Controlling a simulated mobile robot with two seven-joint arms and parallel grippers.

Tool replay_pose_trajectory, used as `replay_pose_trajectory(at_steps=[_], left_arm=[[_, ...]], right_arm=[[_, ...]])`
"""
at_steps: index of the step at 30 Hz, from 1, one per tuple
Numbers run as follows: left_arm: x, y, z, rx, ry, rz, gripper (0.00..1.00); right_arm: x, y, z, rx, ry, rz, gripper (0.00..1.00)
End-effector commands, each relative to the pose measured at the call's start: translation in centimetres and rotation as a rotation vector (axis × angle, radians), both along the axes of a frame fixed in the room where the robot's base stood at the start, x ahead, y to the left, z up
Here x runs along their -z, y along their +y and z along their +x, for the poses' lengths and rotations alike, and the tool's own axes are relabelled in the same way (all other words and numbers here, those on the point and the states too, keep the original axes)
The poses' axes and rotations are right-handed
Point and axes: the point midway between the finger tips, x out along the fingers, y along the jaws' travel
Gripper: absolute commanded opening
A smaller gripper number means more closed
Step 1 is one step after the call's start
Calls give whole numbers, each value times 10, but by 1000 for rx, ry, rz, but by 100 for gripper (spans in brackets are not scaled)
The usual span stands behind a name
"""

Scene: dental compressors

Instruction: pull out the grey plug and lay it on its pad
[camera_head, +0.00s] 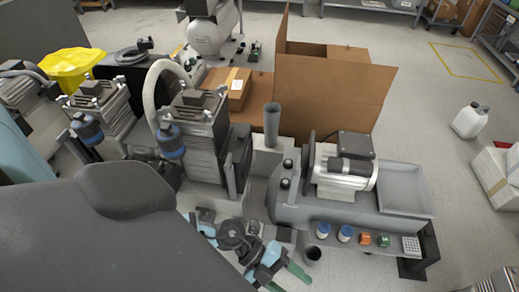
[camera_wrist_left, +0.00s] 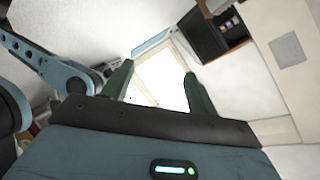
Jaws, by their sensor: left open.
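I cannot tell for sure which part is the grey plug. A grey upright cylinder (camera_head: 272,118) stands at a pale block (camera_head: 268,155) behind the left end of the grey compressor tank (camera_head: 300,208). No pad for the plug can be made out clearly. My left gripper (camera_head: 288,279) is in front of the tank at the bottom of the head view, its green fingers spread and empty, apart from the cylinder. In the left wrist view (camera_wrist_left: 157,85) the fingers are open, with only bright background between them. My right gripper is not in view.
Two blue-and-white pieces (camera_head: 322,230) (camera_head: 345,233), an orange piece (camera_head: 365,239), a green piece (camera_head: 383,241) and a white perforated block (camera_head: 411,245) line the front. A dark cup (camera_head: 313,254) is near my fingers. A motor (camera_head: 345,170) tops the tank; a cardboard box (camera_head: 335,100) is behind.

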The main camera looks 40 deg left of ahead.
Motion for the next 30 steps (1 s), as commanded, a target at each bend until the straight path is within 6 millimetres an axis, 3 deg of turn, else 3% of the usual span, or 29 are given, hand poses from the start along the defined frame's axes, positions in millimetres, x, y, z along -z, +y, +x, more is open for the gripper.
replay_pose_trajectory(at_steps=[1,6,10,15,21,30], left_arm=[[34,16,10,81,-13,111,58],[100,85,45,251,-14,485,58],[130,144,76,294,4,746,58],[144,207,109,285,31,1001,58],[144,243,127,261,49,1140,58],[142,246,129,257,50,1155,58]], right_arm=[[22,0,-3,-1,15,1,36],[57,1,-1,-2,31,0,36],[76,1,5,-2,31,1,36],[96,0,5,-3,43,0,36],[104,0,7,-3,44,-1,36],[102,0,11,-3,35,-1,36]])
